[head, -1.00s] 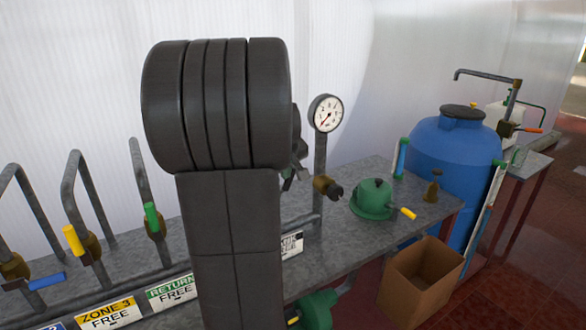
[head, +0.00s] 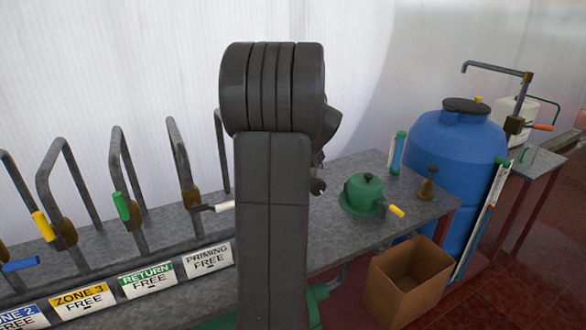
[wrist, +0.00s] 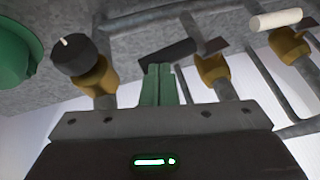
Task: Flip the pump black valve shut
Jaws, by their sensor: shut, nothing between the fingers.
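The black valve's lever (wrist: 168,51) lies across the upper middle of the wrist view, above a brass valve body (wrist: 213,72) on a grey pipe. My gripper (wrist: 158,68) has its green fingers shut together and empty. The fingertips sit right at the lever's lower edge in that view; I cannot tell whether they touch it. In the head view my own dark arm covers the black valve and my fingers.
The neighbouring white-handled valve (head: 222,207) stands over the PRIMING label (head: 207,259). A round black knob (wrist: 75,55) on brass is left in the wrist view. A green pot (head: 364,192), blue barrel (head: 455,150) and cardboard box (head: 405,285) stand to the right.

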